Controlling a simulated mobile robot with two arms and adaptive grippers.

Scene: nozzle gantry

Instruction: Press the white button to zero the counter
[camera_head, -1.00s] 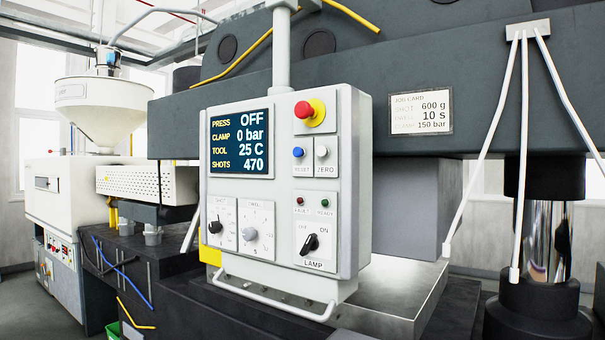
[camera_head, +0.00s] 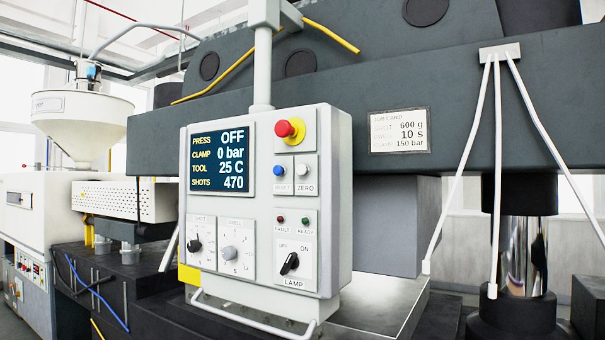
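The white button (camera_head: 303,168) sits on the control panel (camera_head: 335,200), above the label ZERO and right of the blue RESET button (camera_head: 278,171). The display (camera_head: 222,159) on the panel reads PRESS OFF, CLAMP 0 bar, TOOL 25 C and SHOTS 470. Neither of my grippers shows in the head view. Nothing hides the white button.
A red mushroom button (camera_head: 287,128) on yellow is just above the white button. Two dials (camera_head: 230,252) and a black lamp switch (camera_head: 290,263) are lower. A handle bar (camera_head: 250,320) runs below the panel. White rods (camera_head: 459,165) hang at right.

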